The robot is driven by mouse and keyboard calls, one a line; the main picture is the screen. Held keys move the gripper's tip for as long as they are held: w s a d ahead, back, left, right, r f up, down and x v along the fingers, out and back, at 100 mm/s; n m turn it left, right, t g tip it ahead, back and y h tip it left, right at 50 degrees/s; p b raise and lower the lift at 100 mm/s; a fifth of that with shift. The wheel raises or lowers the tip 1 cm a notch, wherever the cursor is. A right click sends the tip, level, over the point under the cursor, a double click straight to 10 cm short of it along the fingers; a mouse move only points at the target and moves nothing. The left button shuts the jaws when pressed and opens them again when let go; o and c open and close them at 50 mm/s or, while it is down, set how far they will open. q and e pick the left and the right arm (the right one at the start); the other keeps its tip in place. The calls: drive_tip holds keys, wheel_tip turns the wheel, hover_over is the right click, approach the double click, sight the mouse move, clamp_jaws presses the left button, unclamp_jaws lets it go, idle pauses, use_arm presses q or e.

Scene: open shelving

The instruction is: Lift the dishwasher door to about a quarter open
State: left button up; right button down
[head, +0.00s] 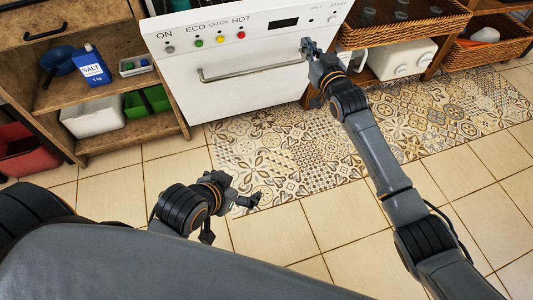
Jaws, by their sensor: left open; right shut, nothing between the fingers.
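The white dishwasher door (245,105) stands at the top centre and looks upright and closed. A metal bar handle (245,72) runs across it below a control strip (263,27) with coloured buttons and a dark display. My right gripper (308,46) is shut and empty at the right end of the handle, in front of the door's right side. It hides that end of the handle, and I cannot tell whether it touches it. My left gripper (231,219) is open and empty, low over the floor in front of the door and well apart from it.
A patterned mat (285,150) lies on the tiled floor (345,220) before the dishwasher. Right is shelving with wicker baskets (490,54) and a white appliance (402,58).

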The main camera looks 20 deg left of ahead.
use_arm(q)
drive_tip(key=s+a+f+g+y+p, duration=0.1)
drive_tip(key=s+a+f+g+p, duration=0.1)
drive_tip(key=s+g, duration=0.2)
drive_tip(key=shift+s+a, duration=0.2)
drive_tip(key=shift+s, duration=1.65)
use_arm(e)
drive_tip(key=shift+v, duration=0.95)
